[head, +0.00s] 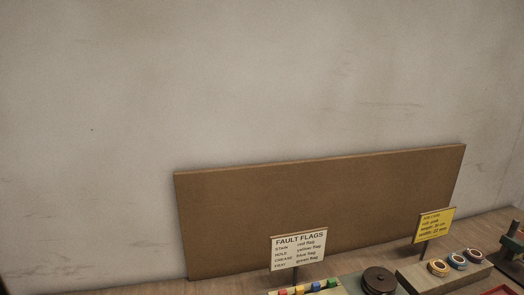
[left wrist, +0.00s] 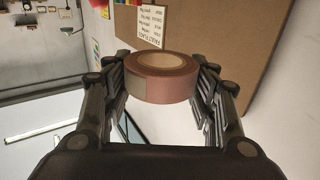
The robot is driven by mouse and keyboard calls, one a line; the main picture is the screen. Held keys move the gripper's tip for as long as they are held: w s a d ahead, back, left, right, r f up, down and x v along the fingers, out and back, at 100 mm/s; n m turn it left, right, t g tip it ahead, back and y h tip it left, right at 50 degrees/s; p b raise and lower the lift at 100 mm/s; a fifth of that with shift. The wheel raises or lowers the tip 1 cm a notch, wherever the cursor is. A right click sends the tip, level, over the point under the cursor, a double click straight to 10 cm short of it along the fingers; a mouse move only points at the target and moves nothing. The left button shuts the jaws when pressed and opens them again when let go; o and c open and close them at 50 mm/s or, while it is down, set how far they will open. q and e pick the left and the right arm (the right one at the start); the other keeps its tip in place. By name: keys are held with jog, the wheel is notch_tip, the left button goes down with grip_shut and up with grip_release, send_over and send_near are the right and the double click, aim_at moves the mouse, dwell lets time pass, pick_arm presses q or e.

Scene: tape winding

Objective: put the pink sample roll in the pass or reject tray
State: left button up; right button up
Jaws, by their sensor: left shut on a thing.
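The pink sample roll (left wrist: 168,90) shows in the left wrist view, a dull pink tape roll with a pale core and a greyish patch on its side. My left gripper (left wrist: 160,78) is shut on it, with a dark finger on each side. The roll is held up with its round face towards the top of the picture. Neither the roll nor my left gripper shows in the head view. My right gripper is in neither view. No tray marked pass or reject can be made out.
A brown board (head: 320,205) stands against the wall. In front are a white FAULT FLAGS sign (head: 298,246), coloured flags (head: 308,288), a dark round object (head: 379,281), a yellow card (head: 434,225) and several small rolls (head: 457,262) on a wooden block. A red edge (head: 500,290) shows at lower right.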

pick_arm(q)
jog(key=s+d+r+n+t+y, duration=0.2)
jog(key=s+d+n+t+y, duration=0.15)
jog(key=d+y, duration=0.2)
jog(key=s+a+n+y, duration=0.1)
jog(key=y, duration=0.1)
jog(key=s+a+r+n+y, duration=0.1)
jog(key=a+n+y, duration=0.1)
jog(key=s+a+n+t+y, duration=0.1)
jog(key=n+y, duration=0.1)
jog(key=shift+s+a+r+y+b, duration=0.15)
jog(key=shift+s+r+y+b, duration=0.1)
jog(key=shift+s+y+b, duration=0.1)
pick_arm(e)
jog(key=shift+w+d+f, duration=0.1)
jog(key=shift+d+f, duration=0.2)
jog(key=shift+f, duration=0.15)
